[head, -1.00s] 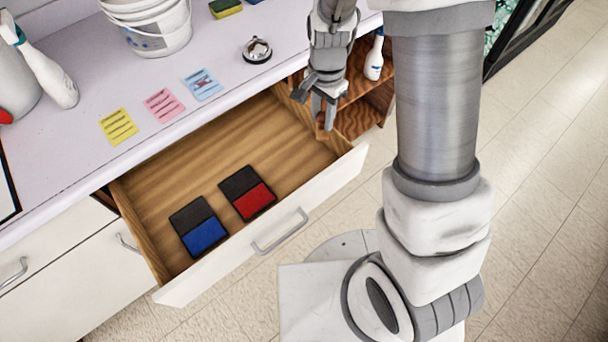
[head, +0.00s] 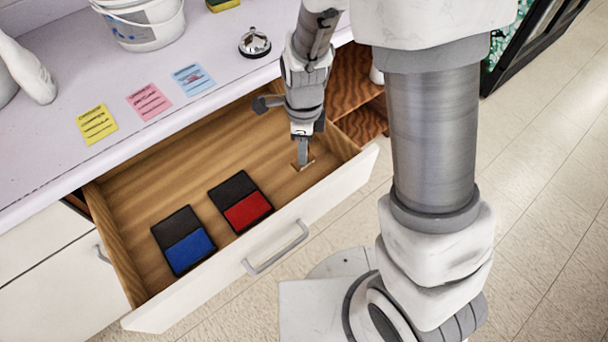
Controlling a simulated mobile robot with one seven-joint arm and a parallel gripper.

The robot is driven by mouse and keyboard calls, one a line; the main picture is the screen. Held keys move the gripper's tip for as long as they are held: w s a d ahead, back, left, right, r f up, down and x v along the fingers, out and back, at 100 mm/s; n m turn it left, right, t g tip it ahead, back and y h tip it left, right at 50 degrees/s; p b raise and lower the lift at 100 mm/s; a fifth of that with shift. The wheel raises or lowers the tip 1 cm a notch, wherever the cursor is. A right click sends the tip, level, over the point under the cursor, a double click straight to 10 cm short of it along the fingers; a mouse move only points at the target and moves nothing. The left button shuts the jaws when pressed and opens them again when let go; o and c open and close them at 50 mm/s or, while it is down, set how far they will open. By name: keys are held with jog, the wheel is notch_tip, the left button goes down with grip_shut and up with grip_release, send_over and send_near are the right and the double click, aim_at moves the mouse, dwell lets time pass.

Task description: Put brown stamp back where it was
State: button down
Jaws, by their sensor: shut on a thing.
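My gripper (head: 303,152) points down inside the right part of the open drawer (head: 150,178). It is shut on the brown stamp (head: 308,163), of which only a small brown piece shows at the fingertips. The fingers hide most of the stamp, and I cannot tell whether it touches the drawer floor. A black and red ink pad (head: 247,211) and a black and blue ink pad (head: 188,250) lie in the drawer, left of my gripper.
Yellow (head: 97,124), pink (head: 148,101) and blue (head: 193,79) notes lie on the counter above the drawer. A call bell (head: 254,43) and a white bucket (head: 143,25) stand behind. A wooden open shelf (head: 352,85) is right of the drawer. The drawer's back middle is bare.

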notch_tip(320, 180, down, 8)
jog(key=shift+r+b, duration=0.1)
jog(key=shift+b, duration=0.7)
jog(key=shift+f, duration=0.2)
jog(key=c, duration=0.6)
grip_release()
